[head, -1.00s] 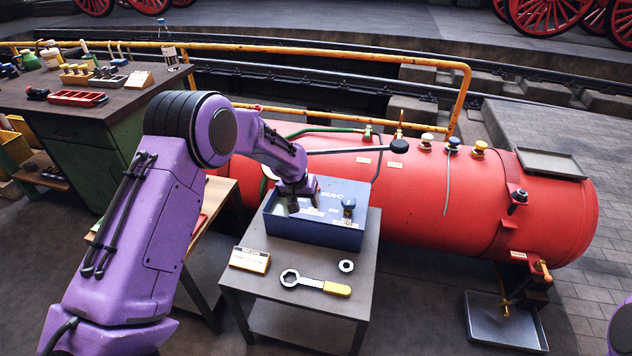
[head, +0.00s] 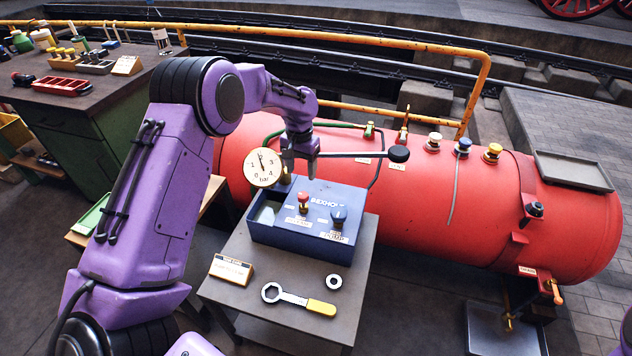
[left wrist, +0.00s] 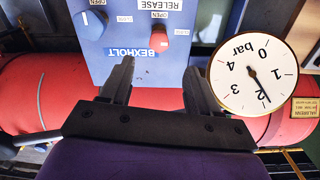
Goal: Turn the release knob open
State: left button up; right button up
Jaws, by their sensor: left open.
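The release knob (head: 303,200) is red and stands on top of a blue box (head: 276,231) marked BEXHOLT. In the left wrist view the red knob (left wrist: 151,41) has a pale mark, with RELEASE and OPEN lettering beside it. My left gripper (head: 300,170) is above the back of the box, pointing down, open and empty. In the left wrist view its fingers (left wrist: 157,75) are spread, short of the knob and not touching it. My right gripper is not in view.
A blue knob (head: 338,214) stands beside the red one. A bar gauge (head: 263,168) with its needle near 2 stands behind the box. A wrench (head: 298,299), a ring (head: 334,282) and a label block (head: 231,269) lie on the table. A red tank (head: 430,200) is behind.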

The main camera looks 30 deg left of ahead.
aim_at(303, 194)
pick_arm(q)
notch_tip(303, 194, down, 10)
jog(key=shift+w+d+r+p, duration=0.15)
jog(key=shift+r+p, duration=0.1)
jog(key=shift+p, duration=0.5)
jog(key=shift+f, duration=0.35)
jog(key=c, duration=1)
